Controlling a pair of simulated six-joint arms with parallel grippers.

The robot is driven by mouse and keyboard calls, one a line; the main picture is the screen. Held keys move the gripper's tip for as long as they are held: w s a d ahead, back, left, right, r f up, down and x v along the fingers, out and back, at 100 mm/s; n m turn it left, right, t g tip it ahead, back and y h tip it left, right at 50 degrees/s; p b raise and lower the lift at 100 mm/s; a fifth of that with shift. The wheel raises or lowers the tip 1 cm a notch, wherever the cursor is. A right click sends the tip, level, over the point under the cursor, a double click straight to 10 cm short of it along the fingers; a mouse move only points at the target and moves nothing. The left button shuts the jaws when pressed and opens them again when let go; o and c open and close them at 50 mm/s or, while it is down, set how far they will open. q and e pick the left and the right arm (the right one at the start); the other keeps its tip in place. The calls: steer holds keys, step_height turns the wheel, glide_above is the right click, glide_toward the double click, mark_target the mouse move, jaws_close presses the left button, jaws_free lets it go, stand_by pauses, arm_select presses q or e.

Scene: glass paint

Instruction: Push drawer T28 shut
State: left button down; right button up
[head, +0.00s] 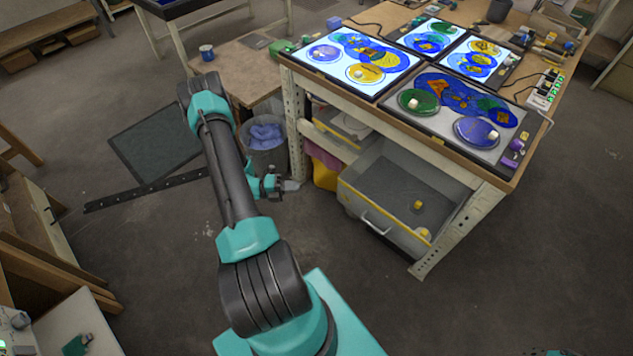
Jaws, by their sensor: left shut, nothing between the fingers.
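A grey drawer (385,190) with a yellow front edge and a curved handle stands pulled out under the worktable at centre right. No label on it is legible to me, so I cannot confirm that it is T28. Small yellowish pieces lie inside it. My left gripper (290,186) is shut and empty, low beside the table's left leg. It is left of the drawer's front and apart from it in the picture. My right gripper is not in view.
The worktable (436,143) carries lit panels with coloured glass. A grey bin (268,156) with a blue bag stands behind my left gripper. A yellow container (325,176) is left of the drawer. The floor in front of the drawer is clear.

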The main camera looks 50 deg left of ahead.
arm_select(q)
glide_toward(339, 179)
steer(key=w+d, duration=0.1)
steer(key=d, duration=0.4)
steer(key=w, duration=0.2)
steer(key=shift+w+a, duration=0.35)
steer(key=shift+w, duration=0.05)
steer(key=shift+w+a, duration=0.2)
steer(key=shift+w, duration=0.55)
